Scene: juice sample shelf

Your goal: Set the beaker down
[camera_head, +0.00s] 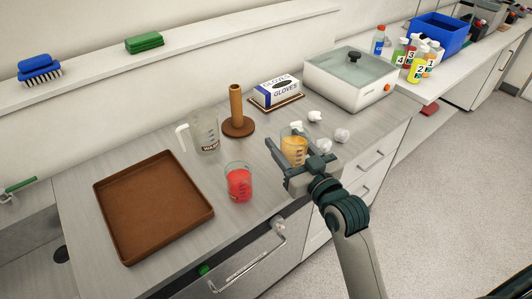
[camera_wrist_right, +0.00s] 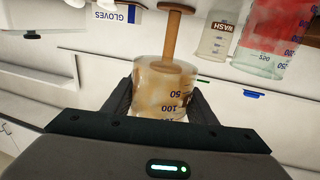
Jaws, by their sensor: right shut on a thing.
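My right gripper (camera_head: 296,152) is shut around a clear beaker of orange-yellow liquid (camera_head: 294,143), at the front edge of the grey counter (camera_head: 262,172). In the wrist view the beaker (camera_wrist_right: 163,88) sits between the two dark fingers, with blue graduation marks showing. I cannot tell whether its base touches the counter. A second beaker with red liquid (camera_head: 238,182) stands on the counter to the left, beside a brown tray (camera_head: 150,200). My left gripper is not in view.
A jug marked WASH (camera_head: 204,133) and a brown post on a round base (camera_head: 237,110) stand behind. A glove box (camera_head: 277,91), crumpled white wads (camera_head: 323,143) and a lidded white machine (camera_head: 349,80) are near the right side. Bottles (camera_head: 417,60) stand farther right.

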